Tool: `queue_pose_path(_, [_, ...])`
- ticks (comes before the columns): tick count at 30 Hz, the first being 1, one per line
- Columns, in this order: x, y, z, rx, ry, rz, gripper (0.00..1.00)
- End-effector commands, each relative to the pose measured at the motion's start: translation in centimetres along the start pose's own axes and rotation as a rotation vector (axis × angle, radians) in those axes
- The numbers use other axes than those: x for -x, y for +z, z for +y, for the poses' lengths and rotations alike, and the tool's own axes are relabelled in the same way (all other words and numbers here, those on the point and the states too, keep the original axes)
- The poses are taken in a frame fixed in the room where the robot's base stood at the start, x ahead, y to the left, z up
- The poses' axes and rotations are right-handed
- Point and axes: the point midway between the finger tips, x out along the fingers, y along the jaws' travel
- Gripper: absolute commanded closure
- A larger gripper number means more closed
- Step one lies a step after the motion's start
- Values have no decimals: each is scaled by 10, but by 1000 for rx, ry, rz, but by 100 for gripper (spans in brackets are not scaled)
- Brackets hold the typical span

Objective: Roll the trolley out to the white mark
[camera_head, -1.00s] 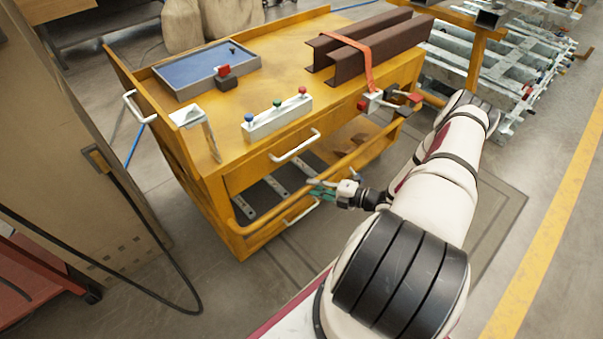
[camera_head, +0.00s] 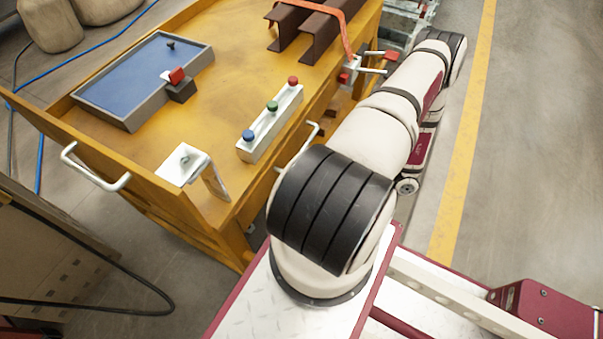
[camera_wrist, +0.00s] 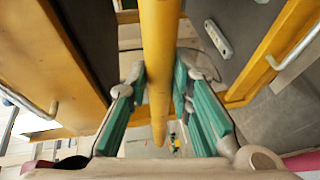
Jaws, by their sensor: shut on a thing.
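The trolley (camera_head: 225,75) is a yellow metal cart with a worn top, standing close in front of me in the head view. Its yellow push bar (camera_wrist: 160,30) runs down the middle of the wrist view. My gripper (camera_wrist: 159,78), with green-padded fingers, is shut on this bar, one finger on each side. In the head view my arm hides the gripper and the bar. I cannot make out the white mark in any view.
On the trolley lie a blue-lined tray (camera_head: 140,80), a button box (camera_head: 271,124) and brown steel channels (camera_head: 320,32) under an orange strap. A yellow floor line (camera_head: 463,150) runs along the right beside open grey floor. A cardboard-coloured box (camera_head: 50,255) stands at lower left.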

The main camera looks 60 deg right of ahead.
Motion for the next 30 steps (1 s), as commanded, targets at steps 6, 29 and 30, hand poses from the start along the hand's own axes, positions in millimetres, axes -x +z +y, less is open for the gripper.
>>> queue_pose_path(6, [22, -9, -11, -2, -15, -2, 100])
queue_pose_path(29, [30, -11, -11, 0, -11, -2, 60])
queue_pose_path(30, [30, -11, -10, 0, -10, -2, 60])
